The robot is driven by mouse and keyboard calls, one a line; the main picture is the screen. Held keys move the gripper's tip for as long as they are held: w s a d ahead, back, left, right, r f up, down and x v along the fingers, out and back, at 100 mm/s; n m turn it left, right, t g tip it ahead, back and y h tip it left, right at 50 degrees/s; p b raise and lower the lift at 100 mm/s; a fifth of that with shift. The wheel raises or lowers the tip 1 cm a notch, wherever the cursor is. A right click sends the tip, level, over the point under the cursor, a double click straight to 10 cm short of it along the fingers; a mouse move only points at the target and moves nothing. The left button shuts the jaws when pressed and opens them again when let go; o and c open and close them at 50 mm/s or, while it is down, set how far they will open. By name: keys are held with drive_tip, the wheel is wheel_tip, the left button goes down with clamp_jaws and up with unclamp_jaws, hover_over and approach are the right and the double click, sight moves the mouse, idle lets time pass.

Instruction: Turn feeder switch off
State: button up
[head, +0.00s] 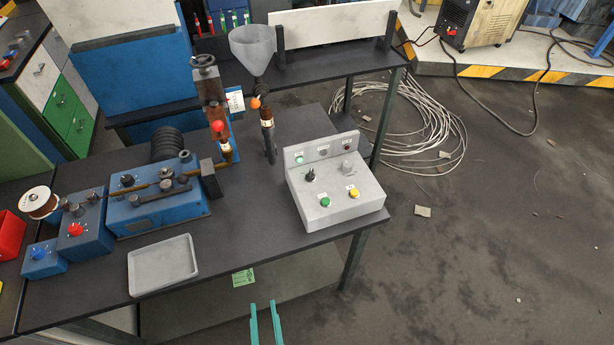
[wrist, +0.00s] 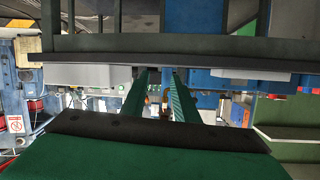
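No readable label marks which control is the feeder switch. A grey control box (head: 335,190) on the right of the dark workbench carries a black knob (head: 309,175), a grey knob (head: 347,168), a green button (head: 325,202) and a yellow button (head: 354,193). At the far left, a blue box has a red knob (head: 75,229), and a smaller blue box has a blue knob (head: 38,254). My gripper (head: 264,304) is open and empty in front of the bench's front edge, left of and apart from the control box. Its two teal fingers (wrist: 157,75) also show, parted, in the wrist view.
A grey tray (head: 135,282) sits at the bench's front. A blue machine (head: 160,213) stands behind it. A funnel (head: 253,45) and a post (head: 268,140) rise behind the control box. Bench top between tray and control box is clear. Coiled cable (head: 440,125) lies on the floor.

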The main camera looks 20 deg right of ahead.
drive_tip(key=w+d+r+m+g+h, duration=0.1)
drive_tip(key=w+d+r, duration=0.1)
drive_tip(key=w, duration=0.5)
drive_tip(key=w+d+r+m+h, duration=0.1)
drive_tip(key=w+d, duration=0.1)
drive_tip(key=w, duration=0.5)
drive_tip(key=m+g+h, duration=0.2)
drive_tip(key=m+h, duration=0.1)
drive_tip(key=h, duration=0.1)
approach(309, 175)
drive_tip(key=x, duration=0.8)
drive_tip(key=shift+w+d, duration=0.1)
drive_tip(key=shift+n, duration=0.3)
clamp_jaws()
